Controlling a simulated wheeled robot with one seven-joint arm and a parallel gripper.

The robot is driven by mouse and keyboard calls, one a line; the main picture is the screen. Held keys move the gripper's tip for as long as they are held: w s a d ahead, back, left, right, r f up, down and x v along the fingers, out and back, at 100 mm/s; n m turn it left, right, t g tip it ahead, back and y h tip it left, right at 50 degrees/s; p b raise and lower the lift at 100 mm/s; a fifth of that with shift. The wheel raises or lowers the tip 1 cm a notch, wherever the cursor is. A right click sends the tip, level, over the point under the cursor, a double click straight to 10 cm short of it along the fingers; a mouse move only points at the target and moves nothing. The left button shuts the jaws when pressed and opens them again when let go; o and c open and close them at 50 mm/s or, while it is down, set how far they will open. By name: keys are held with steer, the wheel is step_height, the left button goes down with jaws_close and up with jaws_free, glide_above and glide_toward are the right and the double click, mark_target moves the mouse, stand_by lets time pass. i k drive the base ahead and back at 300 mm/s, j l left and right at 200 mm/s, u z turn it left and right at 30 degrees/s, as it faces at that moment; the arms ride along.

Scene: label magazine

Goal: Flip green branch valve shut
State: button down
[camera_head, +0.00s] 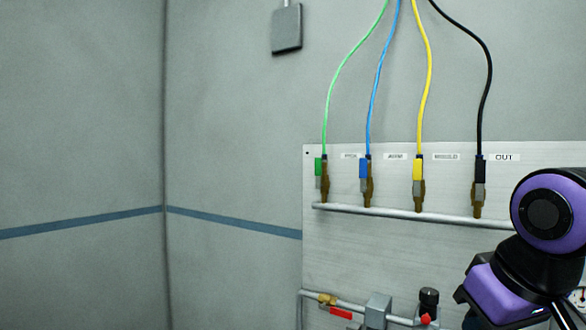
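The green branch valve (324,187) is the leftmost of several brass valves along a horizontal grey pipe on a metal wall panel. Its green handle (318,167) stands upright, to the left of the valve body and in line with the green hose (342,72) above. The handles of the blue, yellow and black valves also stand upright. My purple and black arm shows at the lower right, well to the right of and below the green valve. I cannot make out my gripper's fingers; nothing of mine touches the green valve.
The blue valve (368,188) stands close to the right of the green one, then the yellow valve (419,190) and the black valve (478,195). A lower pipe carries a red-handled valve (341,313) and a black knob (429,297). The wall left of the panel is clear.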

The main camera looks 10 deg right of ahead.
mark_target(317, 160)
steer(key=j+u, duration=0.4)
steer(key=i+j+u, duration=0.25)
steer(key=i+u, duration=0.3)
steer(key=k+j, duration=0.05)
steer(key=k, duration=0.05)
